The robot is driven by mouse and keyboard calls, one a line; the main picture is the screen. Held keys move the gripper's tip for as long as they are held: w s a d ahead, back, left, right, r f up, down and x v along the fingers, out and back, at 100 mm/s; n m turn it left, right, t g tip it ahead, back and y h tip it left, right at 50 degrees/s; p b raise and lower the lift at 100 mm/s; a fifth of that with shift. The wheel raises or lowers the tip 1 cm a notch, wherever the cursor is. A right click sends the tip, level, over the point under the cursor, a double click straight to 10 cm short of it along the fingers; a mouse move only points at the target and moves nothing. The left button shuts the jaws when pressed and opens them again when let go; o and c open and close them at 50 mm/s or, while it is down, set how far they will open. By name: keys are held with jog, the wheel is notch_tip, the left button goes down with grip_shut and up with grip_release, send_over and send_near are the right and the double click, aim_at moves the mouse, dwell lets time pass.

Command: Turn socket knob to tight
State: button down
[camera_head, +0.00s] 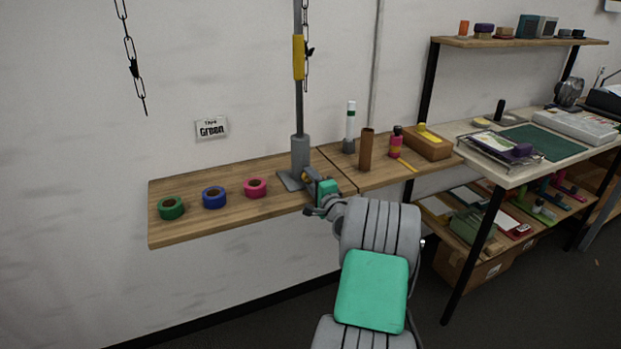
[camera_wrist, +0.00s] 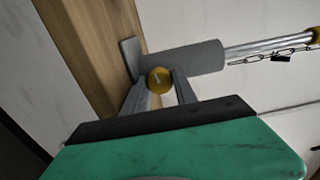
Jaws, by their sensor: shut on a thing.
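The grey socket (camera_head: 300,153) stands upright on a flat base plate on the wooden shelf, with a metal pole rising out of it. It also shows in the wrist view (camera_wrist: 190,60), lying sideways in that picture. A round yellow knob (camera_wrist: 159,79) with a pale mark on its face sits on the side of the socket. My gripper (camera_wrist: 160,90) has its two fingers on either side of the knob and is shut on it. In the head view my gripper (camera_head: 309,178) reaches the socket's lower front, and the knob is partly hidden there. The mark's meaning cannot be read.
Green (camera_head: 171,208), blue (camera_head: 214,197) and pink (camera_head: 255,188) tape rolls lie left of the socket. A brown tube (camera_head: 366,150), a white-capped bottle (camera_head: 350,128) and a pink bottle (camera_head: 396,142) stand to the right. A chain (camera_head: 130,60) hangs at the upper left.

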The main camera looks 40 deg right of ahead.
jog(key=shift+m+p, duration=0.35)
jog(key=shift+m, duration=0.65)
jog(key=c, duration=1)
grip_release()
jog(key=shift+o, duration=0.2)
jog(key=shift+f, duration=0.1)
jog(key=shift+f, duration=0.15)
